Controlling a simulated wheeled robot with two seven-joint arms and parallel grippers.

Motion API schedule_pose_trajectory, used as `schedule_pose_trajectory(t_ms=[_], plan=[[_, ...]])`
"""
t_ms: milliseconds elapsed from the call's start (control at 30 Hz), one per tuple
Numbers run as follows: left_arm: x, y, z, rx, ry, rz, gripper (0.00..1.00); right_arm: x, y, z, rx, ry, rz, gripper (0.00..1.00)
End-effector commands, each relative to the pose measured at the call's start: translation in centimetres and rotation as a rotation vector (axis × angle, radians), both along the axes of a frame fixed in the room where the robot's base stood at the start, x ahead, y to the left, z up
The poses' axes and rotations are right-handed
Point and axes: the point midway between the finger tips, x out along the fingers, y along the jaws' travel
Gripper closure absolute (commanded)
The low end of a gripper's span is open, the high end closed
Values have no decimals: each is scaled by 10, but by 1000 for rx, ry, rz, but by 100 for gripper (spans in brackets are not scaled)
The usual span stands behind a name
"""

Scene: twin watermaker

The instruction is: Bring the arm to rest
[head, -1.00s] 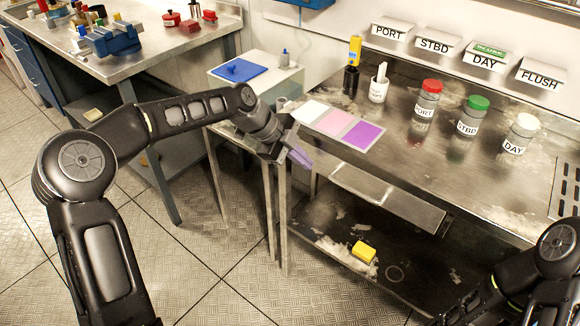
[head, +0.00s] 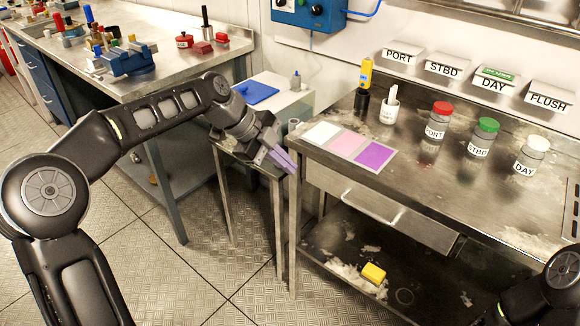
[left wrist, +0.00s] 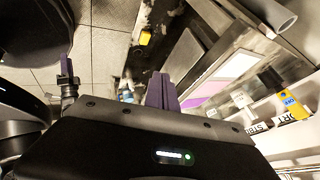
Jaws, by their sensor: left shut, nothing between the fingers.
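My left arm comes in from the left of the head view. Its left gripper (head: 286,162) hangs in the air by the left front corner of the steel bench (head: 430,190), fingers pointing down and right. The purple fingers are closed together with nothing between them. They also show in the left wrist view (left wrist: 162,92), side by side. My right arm shows only in part at the lower right corner of the head view, and its fingertips are out of the picture.
Three jars stand on the bench: red-lidded PORT (head: 436,122), green-lidded STBD (head: 482,138) and white-lidded DAY (head: 530,156). A colour card (head: 348,148) lies near the left edge. A drawer (head: 380,205) is below. A yellow block (head: 373,273) lies on the lower shelf.

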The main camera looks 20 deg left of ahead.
Motion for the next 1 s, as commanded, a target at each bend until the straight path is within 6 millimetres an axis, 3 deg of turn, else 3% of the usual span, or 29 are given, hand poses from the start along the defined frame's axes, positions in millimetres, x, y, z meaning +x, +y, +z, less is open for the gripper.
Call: schedule_pose_trajectory(t_ms=[400, 567, 633, 767, 833, 900, 967, 1000], plan=[[1, 0, 0, -13, 19, 39, 100, 0, 0, 0, 0, 0, 0, 64], [23, 1, 5, -96, 47, 260, 100, 0, 0, 0, 0, 0, -1, 64], [35, 0, -4, -167, 85, 423, 100, 0, 0, 0, 0, 0, -1, 64], [45, -2, -65, -350, 251, 810, 100, 0, 0, 4, 0, 1, -2, 64], [36, -17, -114, -458, 387, 1026, 100, 0, 0, 12, 0, 1, -3, 64], [14, -36, -165, -548, 528, 1231, 100, 0, 0, 20, 0, 1, -3, 64], [-13, -52, -203, -598, 636, 1379, 100, 0, 0, 27, 1, 1, -3, 64], [-34, -62, -226, -615, 703, 1466, 100, 0, 0, 32, 1, 1, -4, 64]])
